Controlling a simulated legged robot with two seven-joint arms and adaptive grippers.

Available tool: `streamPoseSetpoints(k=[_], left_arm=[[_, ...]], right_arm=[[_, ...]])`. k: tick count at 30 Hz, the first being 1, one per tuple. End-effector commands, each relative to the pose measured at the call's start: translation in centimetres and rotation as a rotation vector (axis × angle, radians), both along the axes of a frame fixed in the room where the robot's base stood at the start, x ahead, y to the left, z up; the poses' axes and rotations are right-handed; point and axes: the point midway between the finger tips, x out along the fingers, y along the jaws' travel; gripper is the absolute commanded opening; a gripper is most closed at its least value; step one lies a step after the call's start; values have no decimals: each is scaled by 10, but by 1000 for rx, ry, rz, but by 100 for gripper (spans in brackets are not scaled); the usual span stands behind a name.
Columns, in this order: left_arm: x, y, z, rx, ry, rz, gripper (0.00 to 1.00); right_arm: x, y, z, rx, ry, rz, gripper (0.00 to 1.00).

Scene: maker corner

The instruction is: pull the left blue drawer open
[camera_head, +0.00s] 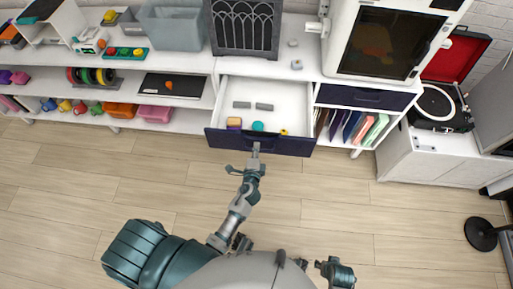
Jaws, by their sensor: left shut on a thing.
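The left blue drawer (223,138) is pulled out of the white cabinet, and its white inside shows. Its dark blue front stands well forward of the cabinet. My left gripper (256,147) is at the middle of that front, shut on the drawer handle (262,139). The gripper partly hides the handle.
A second blue drawer (364,97) to the right is closed, above a shelf of upright folders (350,126). A 3D printer (383,42) stands on top. A record player (437,106) is farther right. The wooden floor before the cabinet is clear.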

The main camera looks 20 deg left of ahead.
Motion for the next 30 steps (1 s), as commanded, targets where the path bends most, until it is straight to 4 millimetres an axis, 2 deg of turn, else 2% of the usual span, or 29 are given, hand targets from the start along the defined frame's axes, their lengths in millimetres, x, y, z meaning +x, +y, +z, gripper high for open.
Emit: streamPoseSetpoints(k=[1,9,10,11,20,25,30], left_arm=[[-3,5,-5,5,12,14,0],[-3,5,-5,4,12,13,0],[-3,5,-5,4,12,13,14],[-2,5,-5,4,12,13,21],[-3,1,-2,3,6,7,21],[-21,-5,2,1,6,7,21],[-57,-14,9,1,9,8,21]], right_arm=[[0,0,-1,1,1,0,60],[-1,0,-2,-1,4,0,60],[-1,0,-2,-1,4,0,60],[-1,0,-2,-1,4,0,60],[-4,-2,-4,-4,9,1,60],[-3,-2,-3,-4,8,0,60],[-3,-1,-3,-3,6,0,60]])
